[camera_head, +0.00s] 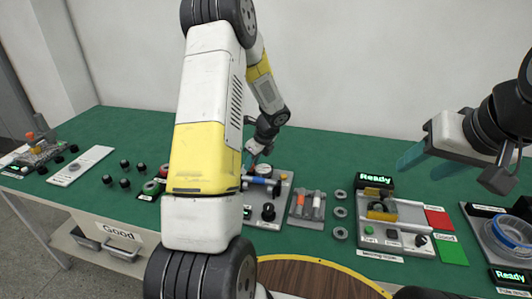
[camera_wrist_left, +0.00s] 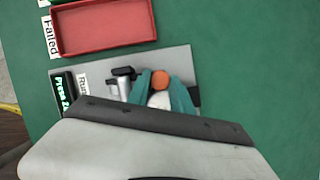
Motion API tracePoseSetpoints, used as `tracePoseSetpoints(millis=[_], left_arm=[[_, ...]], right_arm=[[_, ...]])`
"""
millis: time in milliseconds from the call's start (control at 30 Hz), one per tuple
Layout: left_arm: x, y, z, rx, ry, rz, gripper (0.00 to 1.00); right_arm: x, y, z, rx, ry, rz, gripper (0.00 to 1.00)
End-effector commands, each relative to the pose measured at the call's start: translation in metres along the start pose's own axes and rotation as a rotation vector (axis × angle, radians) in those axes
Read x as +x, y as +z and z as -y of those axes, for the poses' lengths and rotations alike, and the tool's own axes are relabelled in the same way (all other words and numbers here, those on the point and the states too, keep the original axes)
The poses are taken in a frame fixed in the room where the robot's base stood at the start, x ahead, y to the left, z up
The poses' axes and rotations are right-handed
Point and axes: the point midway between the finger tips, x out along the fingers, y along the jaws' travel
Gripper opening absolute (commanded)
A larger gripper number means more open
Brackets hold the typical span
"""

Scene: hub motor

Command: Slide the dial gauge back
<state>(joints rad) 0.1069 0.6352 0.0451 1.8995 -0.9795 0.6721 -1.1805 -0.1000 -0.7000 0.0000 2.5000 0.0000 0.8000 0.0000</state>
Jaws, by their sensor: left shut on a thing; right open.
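My left gripper (camera_head: 260,158) reaches down behind my own arm at the back of a grey fixture plate (camera_head: 284,186). In the left wrist view, its teal fingers (camera_wrist_left: 162,88) are closed around a part with an orange round top (camera_wrist_left: 160,79) and a pale rounded body (camera_wrist_left: 159,100). This part stands on the plate and may be the dial gauge; its dial face cannot be made out. A silver cylinder with a dark top (camera_wrist_left: 123,82) stands just left of the fingers. My right gripper (camera_head: 425,155) is open and empty, raised above the right side of the table.
A red tray (camera_wrist_left: 105,48) lies beside the plate, next to a "Failed" label. In the head view, a tool holder (camera_head: 307,203), several rings (camera_head: 340,211) and a measuring station (camera_head: 390,230) stand to the right. My left arm hides part of the green table (camera_head: 330,150).

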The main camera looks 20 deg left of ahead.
Motion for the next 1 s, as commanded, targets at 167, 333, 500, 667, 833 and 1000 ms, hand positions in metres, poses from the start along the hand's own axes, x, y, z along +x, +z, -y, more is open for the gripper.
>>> tracePoseSetpoints(millis=[167,333,500,667,833,1000], left_arm=[[0.000,0.001,0.005,0.000,-0.003,0.000,0.00],[0.003,0.009,0.027,0.001,-0.004,0.000,0.00],[0.004,0.011,0.034,0.002,-0.005,-0.002,0.00],[0.004,0.011,0.035,0.002,-0.008,-0.001,0.00],[0.004,0.012,0.035,0.001,-0.008,-0.001,0.48],[0.005,0.012,0.033,0.001,-0.004,-0.001,0.48]], right_arm=[[0.000,0.000,0.000,0.000,0.000,0.000,0.50],[0.000,0.000,0.000,0.000,0.000,0.000,0.50],[0.000,0.000,0.000,0.000,0.000,0.000,0.50],[0.000,0.000,0.000,0.000,0.000,0.000,0.50],[0.000,0.000,0.000,0.000,0.000,0.000,0.50],[0.000,0.000,0.000,0.000,0.000,0.000,0.50]])
